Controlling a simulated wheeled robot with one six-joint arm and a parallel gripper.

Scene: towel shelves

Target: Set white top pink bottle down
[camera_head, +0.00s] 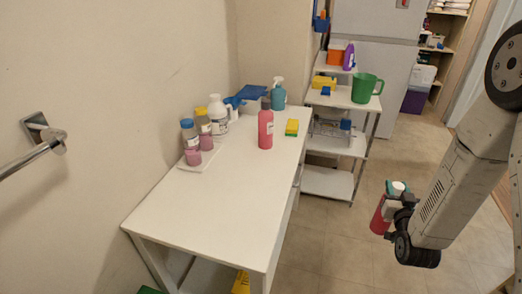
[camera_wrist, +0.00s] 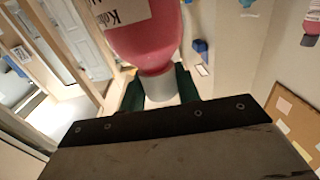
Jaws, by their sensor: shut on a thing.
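The white top pink bottle (camera_head: 378,221) hangs off the floor at the right of the head view, right of the white table (camera_head: 205,205). My gripper (camera_head: 394,195) is shut on it near its white top. In the wrist view the bottle (camera_wrist: 143,38) fills the upper middle, its pink body with a white label running out of the frame. Its white cap (camera_wrist: 159,90) sits between the green fingers of my gripper (camera_wrist: 160,88). The bottle is slightly tilted in the head view. Its far side is hidden.
A white shelf rack (camera_head: 329,183) with a green jug (camera_head: 366,88) stands behind.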

